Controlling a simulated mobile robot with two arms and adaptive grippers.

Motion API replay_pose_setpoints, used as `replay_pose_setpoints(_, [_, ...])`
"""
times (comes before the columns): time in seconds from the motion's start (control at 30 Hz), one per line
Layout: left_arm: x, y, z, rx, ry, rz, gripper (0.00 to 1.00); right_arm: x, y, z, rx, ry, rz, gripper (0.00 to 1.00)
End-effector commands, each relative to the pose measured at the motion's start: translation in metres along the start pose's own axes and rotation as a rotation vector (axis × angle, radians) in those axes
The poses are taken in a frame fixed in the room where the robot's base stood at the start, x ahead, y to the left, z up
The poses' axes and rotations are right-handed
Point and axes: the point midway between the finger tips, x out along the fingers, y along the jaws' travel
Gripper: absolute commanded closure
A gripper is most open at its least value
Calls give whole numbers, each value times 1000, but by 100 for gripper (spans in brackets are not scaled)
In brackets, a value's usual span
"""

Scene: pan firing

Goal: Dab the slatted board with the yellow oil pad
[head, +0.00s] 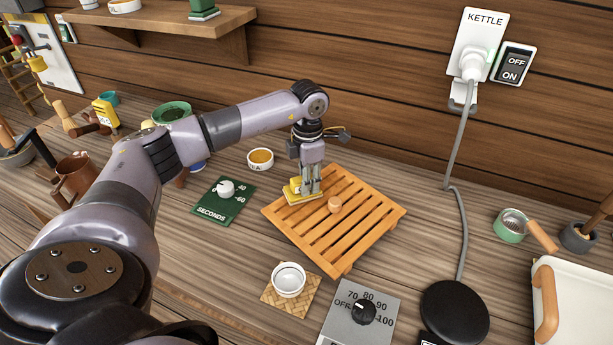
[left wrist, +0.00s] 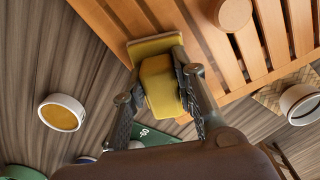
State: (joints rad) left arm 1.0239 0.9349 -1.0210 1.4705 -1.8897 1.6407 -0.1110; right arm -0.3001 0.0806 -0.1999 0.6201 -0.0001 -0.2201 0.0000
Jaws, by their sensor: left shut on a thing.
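The slatted board (head: 365,231) is orange wood and lies flat in the middle of the counter. The yellow oil pad (head: 293,190) is at the board's left corner, and it also shows in the left wrist view (left wrist: 152,46). My left gripper (head: 310,190) points down there and is shut on the pad's block-shaped grip (left wrist: 158,75). The pad overlaps the board's edge; I cannot tell for sure whether it is pressed on the slats. A small round wooden piece (head: 335,205) stands on the board near the pad. My right gripper is in neither view.
A small bowl of yellow stuff (head: 260,159) stands behind the pad. A green seconds dial (head: 222,202) lies left of the board. A white cup (head: 288,279) on a woven mat (head: 268,297) and a grey temperature dial (head: 352,318) are in front. A kettle cord (head: 464,240) runs down at right.

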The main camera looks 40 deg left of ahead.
Motion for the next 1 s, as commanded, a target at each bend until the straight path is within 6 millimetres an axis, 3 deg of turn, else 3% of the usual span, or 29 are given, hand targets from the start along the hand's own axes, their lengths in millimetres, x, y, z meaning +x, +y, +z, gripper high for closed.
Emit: replay_pose_setpoints(1.0, [-7, -54, -12, 0, -1, 1, 100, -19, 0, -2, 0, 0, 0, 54])
